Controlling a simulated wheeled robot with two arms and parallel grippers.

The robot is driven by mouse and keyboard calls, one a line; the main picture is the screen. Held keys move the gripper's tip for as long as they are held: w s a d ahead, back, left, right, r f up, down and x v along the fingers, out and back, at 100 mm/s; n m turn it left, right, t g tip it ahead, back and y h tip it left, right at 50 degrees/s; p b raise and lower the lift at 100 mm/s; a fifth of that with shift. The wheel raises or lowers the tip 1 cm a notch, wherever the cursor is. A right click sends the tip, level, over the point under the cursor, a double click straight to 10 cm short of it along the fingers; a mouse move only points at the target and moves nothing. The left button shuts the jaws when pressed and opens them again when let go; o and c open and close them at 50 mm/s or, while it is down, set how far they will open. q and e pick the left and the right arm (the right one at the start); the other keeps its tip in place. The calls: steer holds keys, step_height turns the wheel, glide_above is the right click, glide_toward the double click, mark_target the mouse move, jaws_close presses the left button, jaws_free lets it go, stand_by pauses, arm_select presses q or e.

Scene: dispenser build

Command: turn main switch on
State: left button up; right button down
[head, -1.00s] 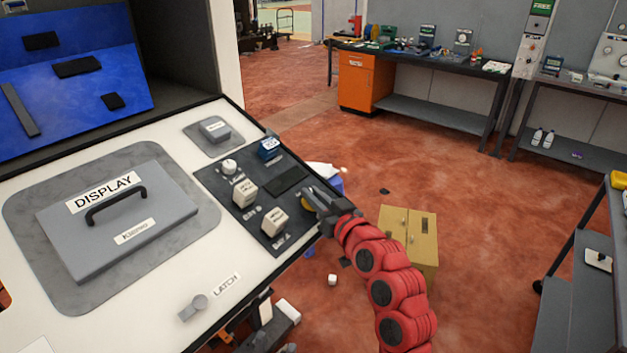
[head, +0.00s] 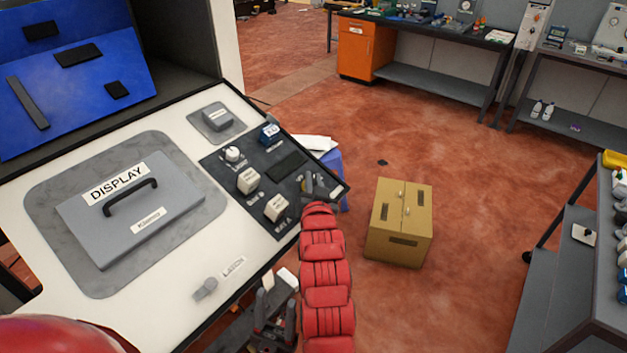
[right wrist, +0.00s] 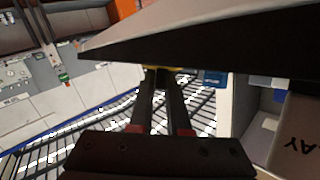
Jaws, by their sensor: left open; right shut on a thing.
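The dark control strip (head: 210,161) is at the right of the sloping white panel. My right gripper (head: 312,188) is at its right end, shut on a small yellow part (right wrist: 163,67), which shows between the fingertips in the right wrist view. In the head view the gripper mostly hides this part, and I cannot read whether it is the main switch or how it is turned. A white label (head: 337,190) lies beside it. My left gripper (head: 277,297) is open and empty, below the panel's front edge.
A cardboard box (head: 400,222) stands on the open floor. A shelf cart (head: 560,265) is at the right.

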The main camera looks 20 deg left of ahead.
steer(key=shift+f, duration=0.1)
steer(key=c, duration=0.9)
jaws_free()
steer(key=shift+s+d+b, duration=0.15)
steer(key=shift+s+b, duration=0.15)
steer(key=shift+s, duration=0.2)
steer(key=p+v, duration=0.7)
steer(key=v, duration=0.9)
steer(key=shift+s, duration=0.15)
